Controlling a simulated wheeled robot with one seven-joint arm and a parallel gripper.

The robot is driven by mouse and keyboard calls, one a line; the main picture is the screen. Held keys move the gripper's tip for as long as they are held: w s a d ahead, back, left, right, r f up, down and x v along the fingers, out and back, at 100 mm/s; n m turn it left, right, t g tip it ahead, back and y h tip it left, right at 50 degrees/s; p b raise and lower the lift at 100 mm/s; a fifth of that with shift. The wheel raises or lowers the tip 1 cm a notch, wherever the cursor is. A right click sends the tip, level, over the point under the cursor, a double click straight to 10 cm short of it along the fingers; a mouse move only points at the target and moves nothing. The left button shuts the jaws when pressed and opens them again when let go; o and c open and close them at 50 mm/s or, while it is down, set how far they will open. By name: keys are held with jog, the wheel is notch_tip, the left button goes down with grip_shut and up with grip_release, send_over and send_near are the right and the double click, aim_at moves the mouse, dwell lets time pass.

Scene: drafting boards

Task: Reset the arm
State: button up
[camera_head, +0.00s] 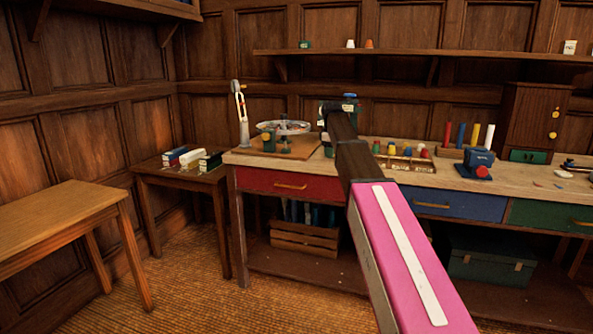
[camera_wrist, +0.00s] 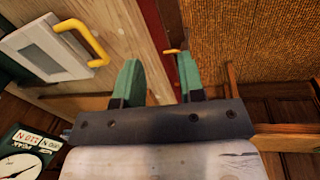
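My arm (camera_head: 400,250), pink with a white stripe, reaches forward over the workbench in the head view. Its far end (camera_head: 338,108) is above the bench top, and my gripper's fingers are mostly hidden there. In the wrist view my gripper (camera_wrist: 158,72) shows two green fingers standing apart with a clear gap. Nothing is held between them. A yellow handle (camera_wrist: 82,40) on a pale panel lies up and left of the fingers in that view, apart from them.
The workbench (camera_head: 470,178) holds a round dish (camera_head: 283,127), colored cylinders (camera_head: 461,135) and a blue device (camera_head: 478,162). A wooden table (camera_head: 50,215) stands at left. A small table (camera_head: 150,178) carries several boxes. A dial (camera_wrist: 22,165) shows lower left in the wrist view.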

jog(key=s+d+f+m, duration=0.1)
jog(key=s+f+m, duration=0.2)
jog(key=s+f, duration=0.7)
jog(key=s+d+f+m, duration=0.25)
jog(key=s+f, duration=0.45)
jog(key=f, duration=0.8)
jog(key=s+f+m+g, duration=0.1)
jog(key=s+f+m, duration=0.2)
jog(key=s+f, duration=0.4)
jog(key=s+d+f+m, duration=0.1)
jog(key=s+f+m, duration=0.3)
jog(key=s, duration=0.9)
notch_tip(320, 180, down, 4)
jog(key=shift+s+r+g+y, duration=0.25)
jog(key=shift+s+g+y, duration=0.05)
jog(key=shift+s+g, duration=0.1)
